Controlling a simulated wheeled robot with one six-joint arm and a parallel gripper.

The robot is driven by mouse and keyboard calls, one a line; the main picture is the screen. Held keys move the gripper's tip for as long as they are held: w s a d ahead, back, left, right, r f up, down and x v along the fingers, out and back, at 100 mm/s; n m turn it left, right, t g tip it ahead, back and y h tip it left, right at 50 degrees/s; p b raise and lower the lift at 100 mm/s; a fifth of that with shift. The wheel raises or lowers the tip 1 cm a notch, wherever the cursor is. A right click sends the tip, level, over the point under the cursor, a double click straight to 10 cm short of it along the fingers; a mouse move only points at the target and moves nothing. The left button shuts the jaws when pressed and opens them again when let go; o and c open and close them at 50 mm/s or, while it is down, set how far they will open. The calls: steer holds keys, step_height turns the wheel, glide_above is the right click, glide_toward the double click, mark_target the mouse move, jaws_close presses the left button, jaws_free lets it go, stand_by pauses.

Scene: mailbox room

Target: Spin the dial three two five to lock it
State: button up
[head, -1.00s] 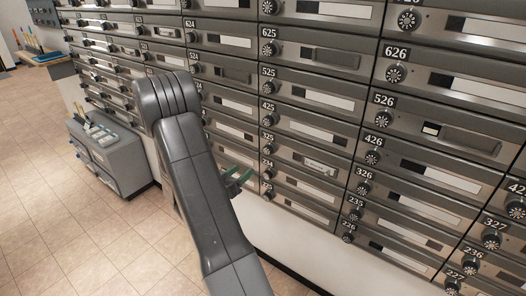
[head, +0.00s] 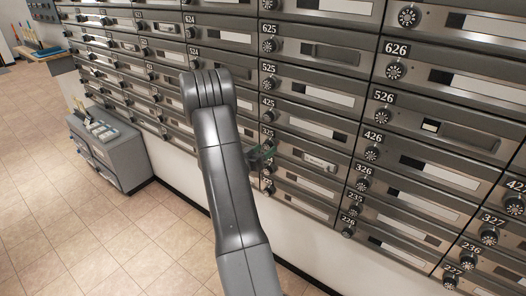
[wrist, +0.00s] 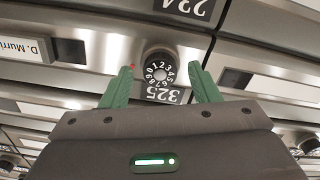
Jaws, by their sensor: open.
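The black dial (wrist: 160,73) of box 325 has white digits and a pale centre. It appears in the wrist view with its upside-down 325 label (wrist: 166,95) beside it. My gripper (wrist: 161,70) is open, its two green fingers on either side of the dial with gaps between; I cannot tell whether the tips reach its depth. In the head view my gripper (head: 262,155) is in front of the 325 box, and it hides the dial there. The 325 label (head: 267,133) shows just above it.
The mailbox wall has many similar dials, such as those of 425 (head: 268,116) above and 326 (head: 361,184) to the right. A name card (wrist: 38,48) is left of the dial in the wrist view. A grey cabinet (head: 115,155) stands left; the tiled floor (head: 90,235) is clear.

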steer(key=shift+c, duration=0.3)
steer(key=c, duration=0.9)
steer(key=shift+c, duration=0.2)
steer(key=shift+f+m+b, duration=0.1)
steer(key=shift+m+b, duration=0.2)
steer(key=shift+b, duration=0.2)
